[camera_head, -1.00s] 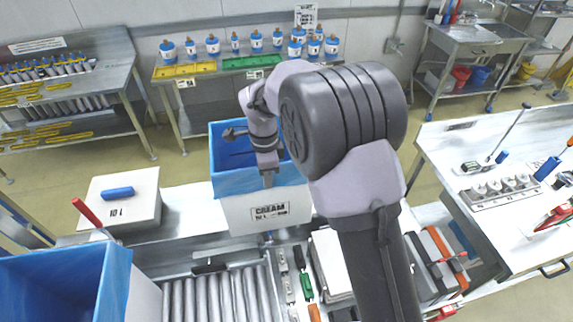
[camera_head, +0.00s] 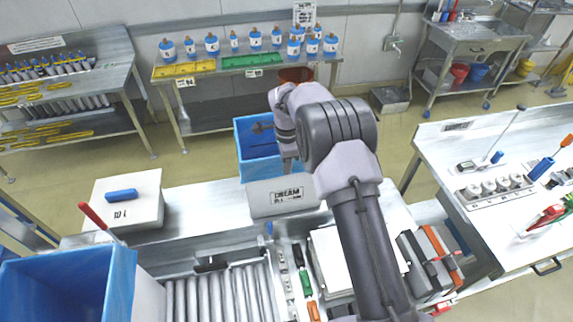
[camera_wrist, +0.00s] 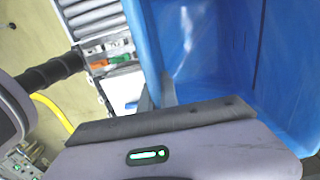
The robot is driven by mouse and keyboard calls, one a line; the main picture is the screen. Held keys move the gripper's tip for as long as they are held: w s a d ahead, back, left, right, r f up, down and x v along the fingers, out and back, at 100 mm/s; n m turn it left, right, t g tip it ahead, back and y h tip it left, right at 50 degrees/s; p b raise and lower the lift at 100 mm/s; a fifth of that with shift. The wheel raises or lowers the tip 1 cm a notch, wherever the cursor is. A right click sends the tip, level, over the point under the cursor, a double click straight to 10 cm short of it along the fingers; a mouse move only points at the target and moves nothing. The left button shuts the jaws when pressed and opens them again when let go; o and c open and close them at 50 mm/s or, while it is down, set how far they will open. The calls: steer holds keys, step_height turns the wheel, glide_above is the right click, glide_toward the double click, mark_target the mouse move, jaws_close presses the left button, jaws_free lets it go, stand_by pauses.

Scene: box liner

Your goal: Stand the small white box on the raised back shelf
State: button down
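The small white box labelled CREAM (camera_head: 266,201), with a blue liner (camera_head: 255,155) inside, is at the back edge of the pale raised shelf (camera_head: 200,215). Its blue interior faces up. My gripper (camera_head: 288,163) is at the near rim of this box and appears shut on its wall. In the wrist view a grey finger (camera_wrist: 167,90) lies against the blue liner (camera_wrist: 210,60); the other finger is hard to make out. The box's underside is hidden, so I cannot tell whether it touches the shelf.
A white 10 L box (camera_head: 140,212) with a blue object (camera_head: 121,195) on top stands left on the shelf. A larger blue-lined box (camera_head: 65,290) is front left, by rollers (camera_head: 215,295). Tools and a white block (camera_head: 335,255) lie right of them. A white table (camera_head: 500,150) is at right.

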steer(key=shift+s+f, duration=0.1)
steer(key=c, duration=1.6)
jaws_free()
